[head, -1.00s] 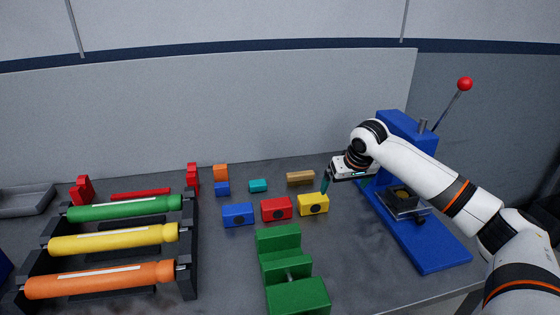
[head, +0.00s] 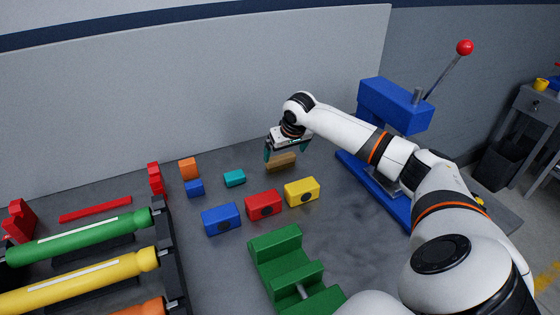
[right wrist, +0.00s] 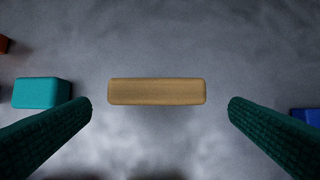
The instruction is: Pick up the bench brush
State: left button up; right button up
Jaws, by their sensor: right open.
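The bench brush shows as a tan wooden block (head: 281,161) lying on the grey bench toward the back wall. In the right wrist view the wooden block (right wrist: 156,91) lies crosswise, centred between my fingers and apart from both. My right gripper (head: 286,151) is just above the block, pointing down, open and empty. Its two dark green fingers (right wrist: 160,108) also show in the right wrist view. Any bristles under the block are hidden. My left gripper is not in view.
A teal block (head: 235,178) lies left of the brush. Blue (head: 221,219), red (head: 263,205) and yellow (head: 302,192) blocks stand in front. A blue lever press (head: 397,105) stands right. A green stepped block (head: 287,262) and a roller rack (head: 172,270) are nearer.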

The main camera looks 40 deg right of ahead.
aim_at(281, 157)
jog(key=shift+w+p+x, duration=0.2)
jog(key=shift+x, duration=1.2)
jog(key=shift+w+p+x, duration=0.2)
jog(key=shift+x, duration=1.15)
jog(key=shift+r, duration=0.2)
jog(key=c, duration=0.7)
